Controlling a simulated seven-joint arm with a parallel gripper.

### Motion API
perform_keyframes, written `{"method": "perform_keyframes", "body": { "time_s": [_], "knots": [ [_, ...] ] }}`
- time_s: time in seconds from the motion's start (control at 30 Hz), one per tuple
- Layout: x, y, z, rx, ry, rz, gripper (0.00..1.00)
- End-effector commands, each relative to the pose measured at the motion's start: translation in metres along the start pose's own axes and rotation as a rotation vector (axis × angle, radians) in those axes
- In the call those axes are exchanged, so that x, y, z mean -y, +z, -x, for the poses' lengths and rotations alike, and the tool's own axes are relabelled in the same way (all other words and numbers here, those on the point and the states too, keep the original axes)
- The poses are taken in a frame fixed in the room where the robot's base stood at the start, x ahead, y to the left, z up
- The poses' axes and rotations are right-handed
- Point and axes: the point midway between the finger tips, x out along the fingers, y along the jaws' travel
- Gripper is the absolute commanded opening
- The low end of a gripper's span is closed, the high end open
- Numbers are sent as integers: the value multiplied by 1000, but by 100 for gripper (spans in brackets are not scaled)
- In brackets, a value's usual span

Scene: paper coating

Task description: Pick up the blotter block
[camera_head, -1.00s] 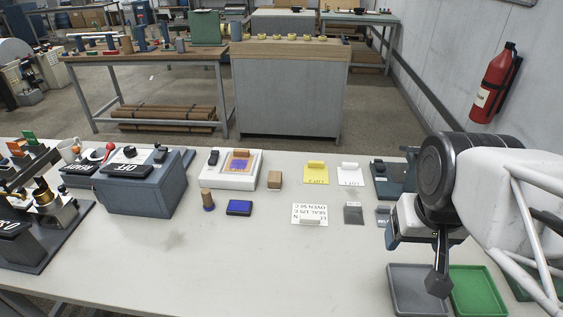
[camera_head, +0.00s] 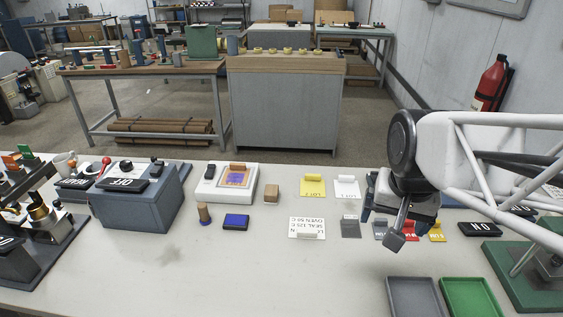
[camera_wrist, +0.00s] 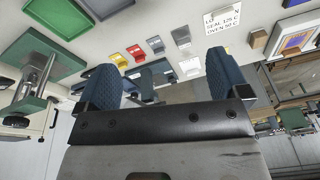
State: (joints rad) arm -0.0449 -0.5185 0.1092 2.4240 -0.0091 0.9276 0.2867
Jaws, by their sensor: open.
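A small tan block (camera_head: 271,193), which looks like the blotter block, stands on the white table right of the white tray-like unit. It also shows in the wrist view (camera_wrist: 258,40) near the right edge. My gripper (camera_head: 398,210) is over the right part of the table, well to the right of the block and apart from it. In the wrist view its two blue pads (camera_wrist: 163,78) are wide apart with nothing held between them. The block is fully visible in the head view.
A blue ink pad (camera_head: 236,222) and a wooden-handled stamp (camera_head: 204,214) are near the block. Yellow (camera_head: 312,187) and white (camera_head: 346,188) cards lie right of it. Grey (camera_head: 412,299) and green (camera_head: 470,300) trays are at front right. The front middle table is clear.

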Motion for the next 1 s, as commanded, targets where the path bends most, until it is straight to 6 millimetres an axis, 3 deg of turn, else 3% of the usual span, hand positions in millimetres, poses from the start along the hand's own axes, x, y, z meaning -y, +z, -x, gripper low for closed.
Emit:
{"method": "perform_keyframes", "body": {
  "time_s": [0.47,1.0],
  "knots": [
    [73,-96,-33,58,12,-358,94],
    [174,-183,-105,108,59,-765,94]
  ]
}}
